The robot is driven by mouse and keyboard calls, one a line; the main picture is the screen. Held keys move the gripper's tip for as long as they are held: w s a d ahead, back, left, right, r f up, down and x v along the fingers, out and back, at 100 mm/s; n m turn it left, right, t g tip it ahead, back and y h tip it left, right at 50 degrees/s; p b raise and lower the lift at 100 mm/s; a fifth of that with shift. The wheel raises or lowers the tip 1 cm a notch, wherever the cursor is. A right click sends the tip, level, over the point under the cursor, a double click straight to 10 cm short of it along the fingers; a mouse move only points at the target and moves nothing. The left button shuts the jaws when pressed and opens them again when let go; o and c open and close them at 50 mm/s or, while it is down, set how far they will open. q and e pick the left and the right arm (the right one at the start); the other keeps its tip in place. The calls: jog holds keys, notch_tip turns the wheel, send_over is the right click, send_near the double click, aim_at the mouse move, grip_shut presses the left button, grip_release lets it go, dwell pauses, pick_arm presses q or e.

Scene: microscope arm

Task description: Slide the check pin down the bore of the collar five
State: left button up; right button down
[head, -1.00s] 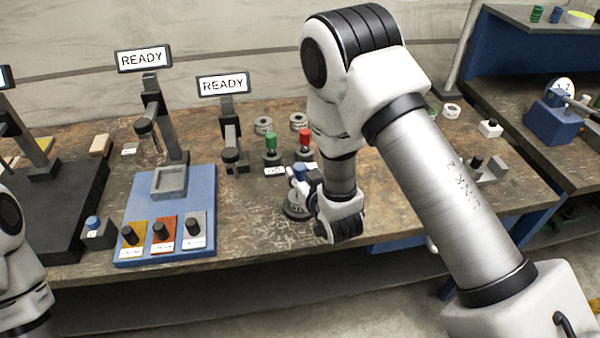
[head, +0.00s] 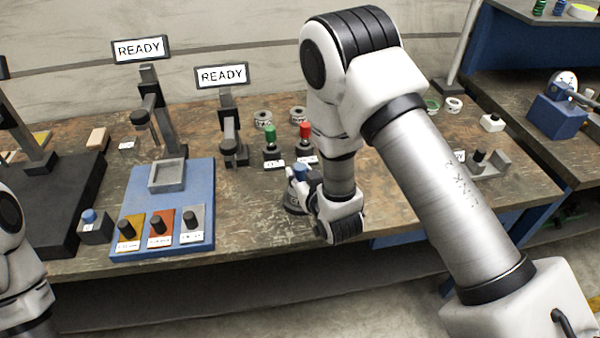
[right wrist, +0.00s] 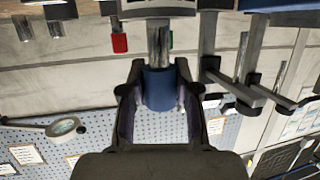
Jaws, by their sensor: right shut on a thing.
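The check pin has a blue grip (head: 300,172) and, in the right wrist view, a bright steel shaft (right wrist: 158,45). My right gripper (head: 297,188) is shut on the blue grip, which shows between its two fingers (right wrist: 160,92) in the right wrist view. That view is upside down, so the shaft points down towards the bench. The shaft's far end meets a pale-edged thing at the picture's top, and I cannot tell what it is. Several ring-shaped collars lie on the bench, one at the back (head: 263,116). I cannot read which is five. My left gripper is out of view.
Green-capped (head: 270,136) and red-capped (head: 305,132) pieces stand in dark holders behind my right gripper. A blue base with a grey tray (head: 167,175) and several knobs lies left. Two READY signs stand behind. A blue-capped block (head: 93,228) sits further left.

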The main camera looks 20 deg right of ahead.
jog(key=shift+f+b, duration=0.75)
jog(key=shift+f, duration=0.25)
jog(key=c, duration=0.8)
grip_release()
jog(key=shift+o, duration=0.2)
jog(key=v, duration=0.7)
jog(key=shift+s, duration=0.25)
